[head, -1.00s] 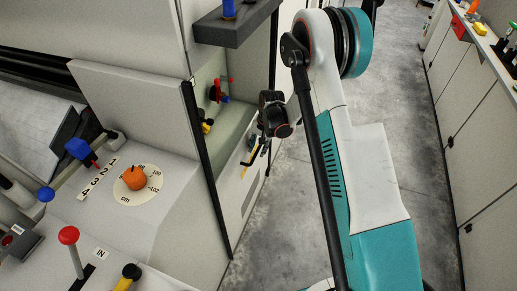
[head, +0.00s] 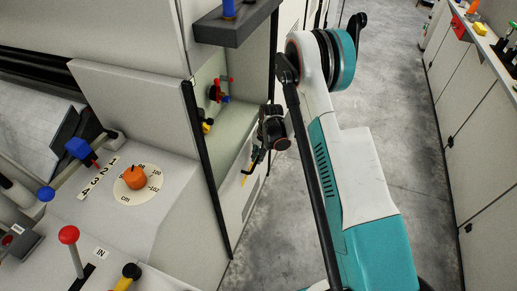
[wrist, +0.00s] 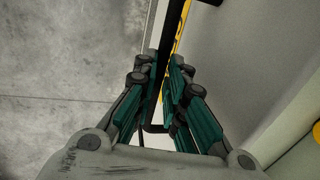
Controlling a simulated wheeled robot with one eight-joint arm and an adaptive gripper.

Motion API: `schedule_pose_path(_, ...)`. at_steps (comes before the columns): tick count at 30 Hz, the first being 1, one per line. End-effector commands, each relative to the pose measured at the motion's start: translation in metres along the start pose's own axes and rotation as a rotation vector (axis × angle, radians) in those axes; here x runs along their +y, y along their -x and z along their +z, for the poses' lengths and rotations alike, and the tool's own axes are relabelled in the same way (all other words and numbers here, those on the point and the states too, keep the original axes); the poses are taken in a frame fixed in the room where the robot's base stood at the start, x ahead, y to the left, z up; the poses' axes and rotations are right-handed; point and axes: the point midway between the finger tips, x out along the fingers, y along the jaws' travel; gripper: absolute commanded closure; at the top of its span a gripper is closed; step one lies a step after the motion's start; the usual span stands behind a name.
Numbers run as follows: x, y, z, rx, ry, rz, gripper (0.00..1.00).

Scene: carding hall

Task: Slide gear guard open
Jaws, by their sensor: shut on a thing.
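The gear guard appears to be the pale panel (head: 228,190) on the machine's side, below an open recess; its exact outline is hard to tell. My gripper (head: 253,163) is at the panel's right side, and my wrist hides part of it. In the wrist view my gripper (wrist: 162,90) is shut on a dark upright bar (wrist: 174,40), seemingly the guard's handle. A yellow strip with dark marks (wrist: 183,35) runs beside the bar.
Red, blue and yellow parts (head: 215,95) sit in the recess. A dark shelf (head: 235,28) juts out above it. A control panel with an orange knob (head: 135,177) and a red-topped lever (head: 69,236) is at left. Grey floor (head: 400,130) is clear at right.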

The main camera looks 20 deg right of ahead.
Motion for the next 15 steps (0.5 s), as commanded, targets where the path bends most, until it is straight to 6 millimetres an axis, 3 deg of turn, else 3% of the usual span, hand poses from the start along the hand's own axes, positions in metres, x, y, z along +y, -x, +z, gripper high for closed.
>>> schedule_pose_path(6,0.006,-0.033,-0.001,0.001,0.0,0.0,1.0)
schedule_pose_path(15,0.008,-0.04,0.0,0.001,0.0,0.0,1.0)
